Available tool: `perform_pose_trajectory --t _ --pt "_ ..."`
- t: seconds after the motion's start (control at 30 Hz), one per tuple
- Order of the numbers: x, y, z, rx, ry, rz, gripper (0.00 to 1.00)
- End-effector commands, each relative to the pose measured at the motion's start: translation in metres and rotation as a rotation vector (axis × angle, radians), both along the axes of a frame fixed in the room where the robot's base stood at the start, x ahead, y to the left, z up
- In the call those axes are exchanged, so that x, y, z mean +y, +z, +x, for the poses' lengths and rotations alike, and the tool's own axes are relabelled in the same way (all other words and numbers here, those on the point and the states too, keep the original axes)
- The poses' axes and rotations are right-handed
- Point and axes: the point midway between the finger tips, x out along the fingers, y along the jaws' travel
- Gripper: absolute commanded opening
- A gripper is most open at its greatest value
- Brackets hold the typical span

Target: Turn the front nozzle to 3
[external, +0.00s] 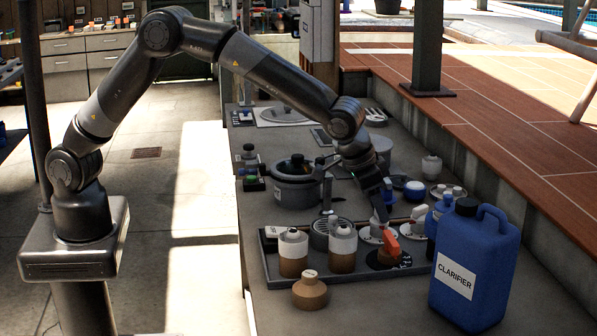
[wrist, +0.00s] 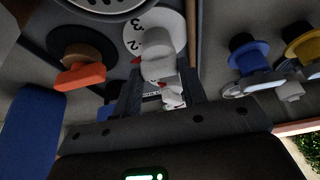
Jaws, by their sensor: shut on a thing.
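A white nozzle (wrist: 158,45) stands on a white numbered dial (wrist: 172,22) in the wrist view. The digits 2 and 3 show on the dial's left side, and a red pointer lies close to the 2. My gripper (wrist: 160,75) is shut on the white nozzle, with one dark finger on each side. In the external view my gripper (external: 381,212) reaches down over the tray, and the nozzle's grip is mostly hidden. An orange-handled nozzle (wrist: 80,76) on a dark dial is apart from the fingers; it also shows in the external view (external: 390,243).
A blue clarifier jug (external: 490,262) stands at the front right. Two brown-and-white bottles (external: 343,250) stand in the tray (external: 330,279), with a brown jar (external: 310,293) in front. A dark pot (external: 296,188) is behind. Blue and yellow valves (wrist: 250,55) are at the wrist view's right.

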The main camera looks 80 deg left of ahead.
Motion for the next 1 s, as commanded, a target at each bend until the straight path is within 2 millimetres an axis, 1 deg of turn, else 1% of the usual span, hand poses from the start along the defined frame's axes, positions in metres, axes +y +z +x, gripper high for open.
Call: perform_pose_trajectory --t 0.17,0.37,0.57,1.0 --pt "0.0005 0.0001 0.0000 0.000 -0.016 0.000 0.15" --pt "0.0019 -0.0002 0.0001 0.001 -0.092 -0.001 0.15" --pt "0.0037 -0.0001 0.0006 0.000 -0.240 -0.001 0.15" --pt "0.0058 -0.0003 0.0012 0.001 -0.651 -0.004 0.15"
